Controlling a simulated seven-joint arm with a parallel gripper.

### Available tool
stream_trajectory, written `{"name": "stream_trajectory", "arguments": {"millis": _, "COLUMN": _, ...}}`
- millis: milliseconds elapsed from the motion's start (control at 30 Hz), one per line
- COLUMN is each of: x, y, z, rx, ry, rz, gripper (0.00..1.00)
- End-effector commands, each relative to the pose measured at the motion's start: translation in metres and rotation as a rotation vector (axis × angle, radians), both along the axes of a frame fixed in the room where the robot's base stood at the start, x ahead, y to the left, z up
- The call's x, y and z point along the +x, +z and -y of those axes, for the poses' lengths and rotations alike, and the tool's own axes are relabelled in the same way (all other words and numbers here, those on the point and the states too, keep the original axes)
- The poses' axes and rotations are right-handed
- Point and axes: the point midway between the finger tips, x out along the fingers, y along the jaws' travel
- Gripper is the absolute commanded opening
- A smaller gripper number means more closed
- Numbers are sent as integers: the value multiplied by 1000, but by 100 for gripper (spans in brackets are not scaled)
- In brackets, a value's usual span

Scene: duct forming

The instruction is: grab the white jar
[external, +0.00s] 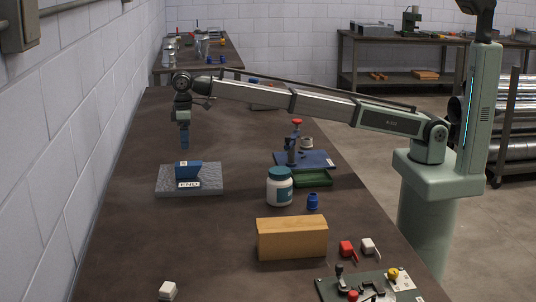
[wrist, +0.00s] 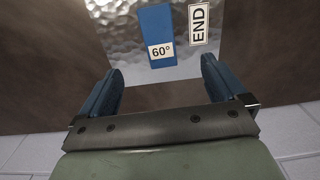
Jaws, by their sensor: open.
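The white jar (external: 279,190) stands upright on the table, with a teal lid and a dark label band. It is right of the grey metal block and is not seen in the wrist view. My gripper (external: 184,143) hangs pointing down above and behind the grey block, well to the left of the jar. In the wrist view my gripper (wrist: 160,88) shows two blue fingers spread apart with nothing between them.
A hammered grey plate (external: 205,187) with a blue 60° wedge (external: 188,171) and END label lies below my gripper. Near the jar are a blue bottle (external: 312,201), a green tray (external: 313,179), a blue-based fixture (external: 300,159) and a wooden block (external: 292,238).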

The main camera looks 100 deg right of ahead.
Motion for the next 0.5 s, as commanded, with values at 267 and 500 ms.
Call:
{"name": "stream_trajectory", "arguments": {"millis": 267, "x": 0, "y": 0, "z": -4, "rx": 0, "ry": 5, "rz": 0, "gripper": 100}}
{"name": "stream_trajectory", "arguments": {"millis": 500, "x": -7, "y": 18, "z": -61, "rx": 1, "ry": 63, "rz": 20, "gripper": 100}}
